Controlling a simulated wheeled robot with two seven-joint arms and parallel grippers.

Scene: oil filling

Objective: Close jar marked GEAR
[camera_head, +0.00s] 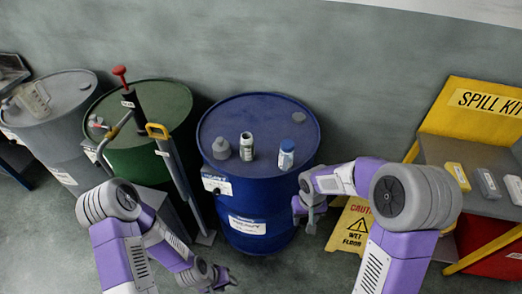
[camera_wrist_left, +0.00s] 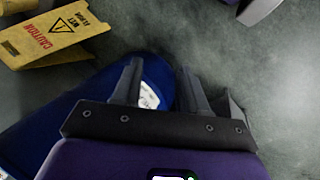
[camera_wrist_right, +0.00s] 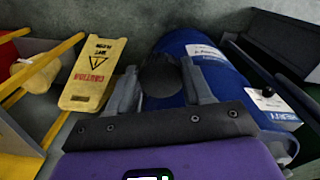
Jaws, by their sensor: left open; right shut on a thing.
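The writing on both is too small to read, so I cannot tell which is marked GEAR. My right gripper (camera_head: 310,212) is in front of the drum's right side, below the drum top. It is shut on a dark round thing (camera_wrist_right: 161,76), perhaps a lid, seen between its fingers in the right wrist view. My left gripper (camera_head: 222,277) is open and empty, low in front of the drum.
A yellow caution sign (camera_head: 350,228) and a spill kit stand (camera_head: 455,120) are right.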

